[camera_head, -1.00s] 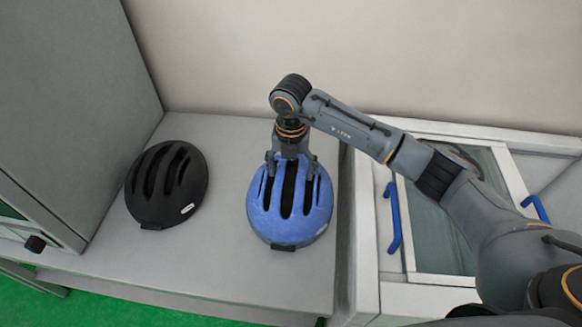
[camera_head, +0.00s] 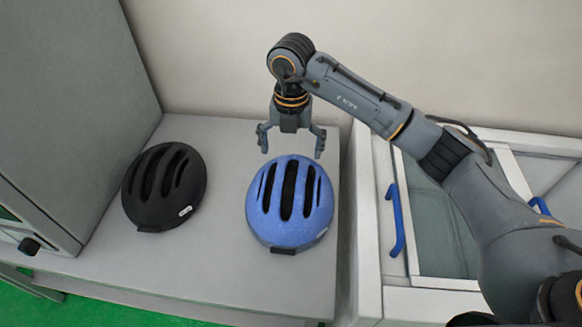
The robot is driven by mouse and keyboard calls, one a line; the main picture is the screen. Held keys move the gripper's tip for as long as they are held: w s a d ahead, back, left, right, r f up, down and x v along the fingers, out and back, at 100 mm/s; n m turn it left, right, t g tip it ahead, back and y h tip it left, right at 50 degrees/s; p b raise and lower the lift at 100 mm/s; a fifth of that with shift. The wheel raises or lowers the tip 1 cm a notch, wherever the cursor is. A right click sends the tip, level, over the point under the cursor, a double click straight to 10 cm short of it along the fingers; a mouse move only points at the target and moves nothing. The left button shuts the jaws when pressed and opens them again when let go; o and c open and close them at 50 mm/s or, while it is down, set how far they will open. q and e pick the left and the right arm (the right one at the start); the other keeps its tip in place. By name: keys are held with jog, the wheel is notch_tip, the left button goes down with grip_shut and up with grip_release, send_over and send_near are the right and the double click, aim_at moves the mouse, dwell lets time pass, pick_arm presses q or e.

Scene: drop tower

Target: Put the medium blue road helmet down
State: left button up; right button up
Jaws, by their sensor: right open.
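The blue road helmet (camera_head: 290,215) rests upright on the grey tabletop, right of centre on it, with its vents facing up. My right gripper (camera_head: 291,151) is open and empty, with its two fingers spread. It is above the helmet's far edge and appears apart from it. My left gripper is not in view.
A black helmet (camera_head: 164,187) sits to the left on the same grey table (camera_head: 215,275). A grey cabinet (camera_head: 65,100) stands at the left. A white unit with a glass panel and blue handles (camera_head: 394,220) stands at the right. The table between the helmets is clear.

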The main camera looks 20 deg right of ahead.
jog(key=shift+r+b, duration=0.35)
jog(key=shift+r, duration=2.05)
